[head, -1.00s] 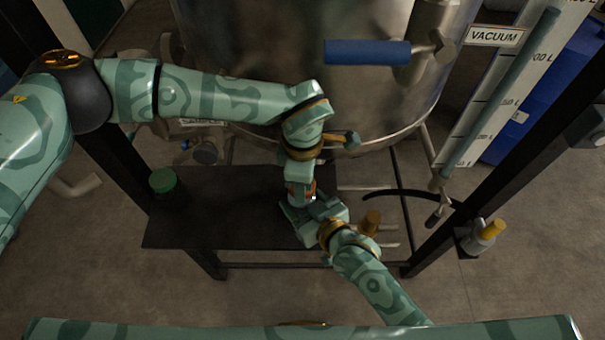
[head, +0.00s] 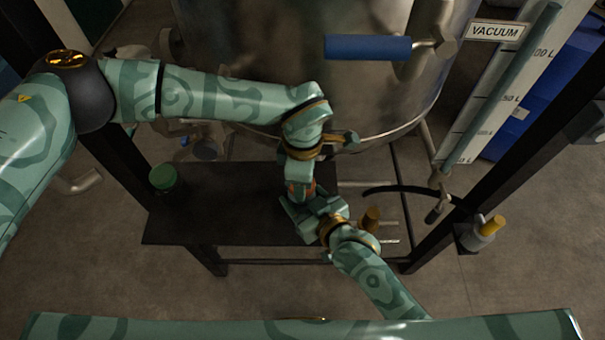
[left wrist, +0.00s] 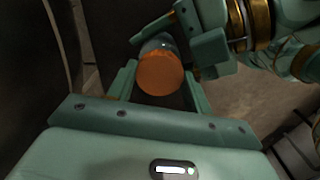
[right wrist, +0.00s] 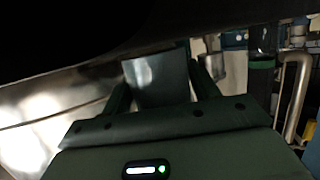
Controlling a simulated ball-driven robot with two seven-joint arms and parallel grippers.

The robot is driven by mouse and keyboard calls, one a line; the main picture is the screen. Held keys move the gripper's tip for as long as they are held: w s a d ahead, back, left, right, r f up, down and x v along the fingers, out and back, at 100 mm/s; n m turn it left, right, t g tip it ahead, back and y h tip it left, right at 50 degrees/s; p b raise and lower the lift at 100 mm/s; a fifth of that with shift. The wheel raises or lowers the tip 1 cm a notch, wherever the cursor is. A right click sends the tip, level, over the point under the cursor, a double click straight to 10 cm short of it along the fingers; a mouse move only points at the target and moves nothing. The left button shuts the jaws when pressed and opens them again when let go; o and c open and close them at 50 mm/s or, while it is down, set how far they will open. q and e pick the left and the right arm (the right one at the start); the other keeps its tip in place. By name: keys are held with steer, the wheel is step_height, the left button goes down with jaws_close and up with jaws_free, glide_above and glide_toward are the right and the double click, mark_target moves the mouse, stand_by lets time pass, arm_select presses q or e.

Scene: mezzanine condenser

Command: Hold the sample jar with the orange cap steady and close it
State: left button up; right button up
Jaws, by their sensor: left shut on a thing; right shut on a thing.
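The sample jar's orange cap (left wrist: 160,74) faces the camera in the left wrist view, between my left gripper's fingers (left wrist: 158,88). The grey jar body (left wrist: 155,44) shows behind it. In the head view my left gripper (head: 299,188) comes down from above onto the cap, shut on it. My right gripper (head: 308,208) is just below, shut on the jar body from the side. The right wrist view shows the grey jar body (right wrist: 158,82) between the right fingers. In the head view the grippers hide most of the jar; whether the cap sits fully down cannot be told.
A dark shelf (head: 225,220) lies under the grippers. A green-capped jar (head: 163,179) stands at its left end. The steel vessel (head: 290,45) with a blue handle (head: 367,48) rises behind.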

jaws_close()
arm_select(q)
steer(key=m, duration=0.5)
steer(key=shift+m, duration=0.3)
steer(key=m, duration=0.6)
steer(key=shift+m, duration=0.4)
steer(key=m, duration=0.6)
steer(key=shift+a, duration=0.1)
steer(key=m, duration=0.3)
steer(key=shift+m, duration=0.3)
steer(key=m, duration=0.5)
steer(key=shift+a+f, duration=0.1)
steer(key=o, duration=0.9)
steer(key=shift+o, duration=0.2)
